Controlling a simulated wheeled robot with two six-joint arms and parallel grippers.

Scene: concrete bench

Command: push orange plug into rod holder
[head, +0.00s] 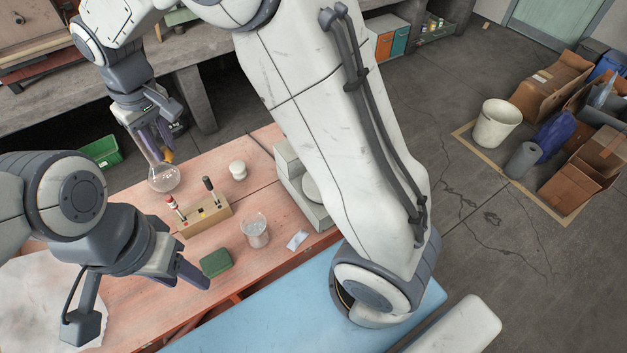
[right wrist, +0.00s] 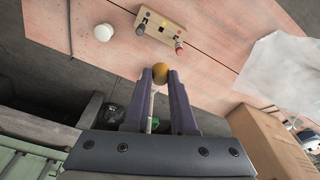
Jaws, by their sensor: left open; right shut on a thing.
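The rod holder (head: 212,217) is a wooden block on the salmon-coloured bench. A rod with a red-and-white top (head: 173,206) and a black-handled rod (head: 208,188) stand at it; it also shows in the right wrist view (right wrist: 165,26). My right gripper (head: 158,150) is left of and behind the holder. In the right wrist view, its fingers (right wrist: 160,76) are shut on the orange plug (right wrist: 160,71), a rounded piece at the tips; the plug is apart from the holder. My left gripper (head: 142,300) is open and empty, in front and to the left of the holder.
A round glass flask (head: 164,180) shows just below my right fingertips; I cannot tell if they touch. A white jar (head: 238,170), a beaker (head: 256,236), a green block (head: 215,263) and a grey-white device (head: 303,190) stand around the holder. White paper (head: 40,305) lies at left.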

